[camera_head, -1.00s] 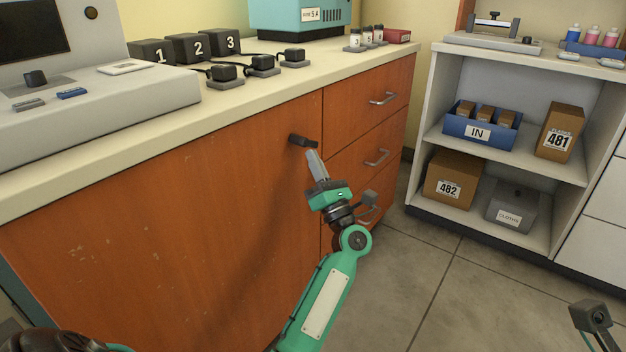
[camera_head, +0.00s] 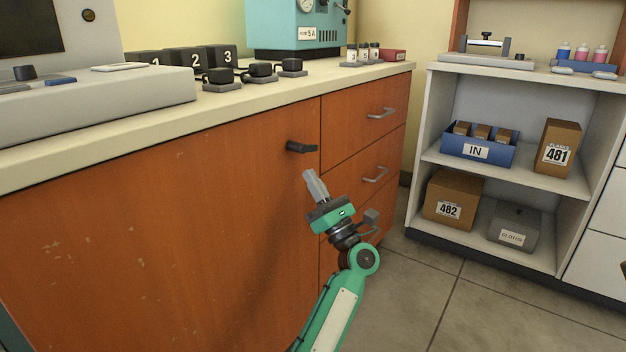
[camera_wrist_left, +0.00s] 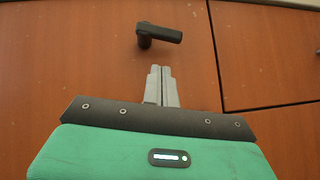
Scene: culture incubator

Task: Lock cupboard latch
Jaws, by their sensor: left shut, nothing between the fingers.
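The cupboard latch is a dark handle (camera_head: 301,147) near the top right corner of the wide orange-brown cupboard door (camera_head: 170,210). It lies about level, its arm pointing right toward the door's edge. It also shows in the left wrist view (camera_wrist_left: 160,36), above the fingertips. My left gripper (camera_head: 309,173) is shut and empty, just below the latch in the head view, with a visible gap between fingertips and latch. The wrist view shows its two grey fingers (camera_wrist_left: 160,70) pressed together. My right gripper is not seen in the current views.
Drawers with metal handles (camera_head: 382,113) stand right of the door. The countertop (camera_head: 110,135) above holds numbered black blocks and a teal machine (camera_head: 297,28). An open shelf unit (camera_head: 428,150) with boxes is at the right. Grey floor (camera_head: 480,300) lies clear in front.

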